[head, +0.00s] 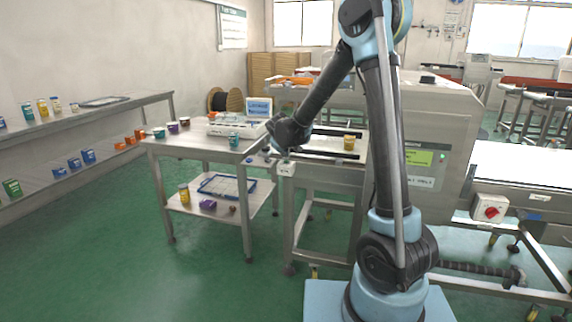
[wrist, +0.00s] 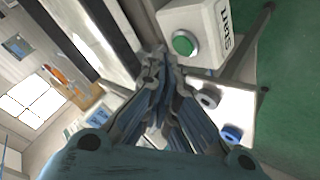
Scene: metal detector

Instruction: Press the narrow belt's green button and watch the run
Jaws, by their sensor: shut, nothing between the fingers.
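A green button (wrist: 185,43) sits on a white box marked START in the wrist view. The box (head: 286,169) hangs at the near end of the narrow belt (head: 316,142) in the head view. My gripper (wrist: 155,58) is shut and empty; its tips are beside the button in the wrist picture, and I cannot tell whether they touch the box. In the head view my gripper (head: 280,148) is just above the box, and the button is hidden there.
A steel table (head: 200,146) left of the belt holds cups and a white tray, with jars on its lower shelf. A red switch box (head: 489,208) is on the right conveyor. Shelves (head: 80,115) line the left wall. Green floor (head: 120,240) is clear at front left.

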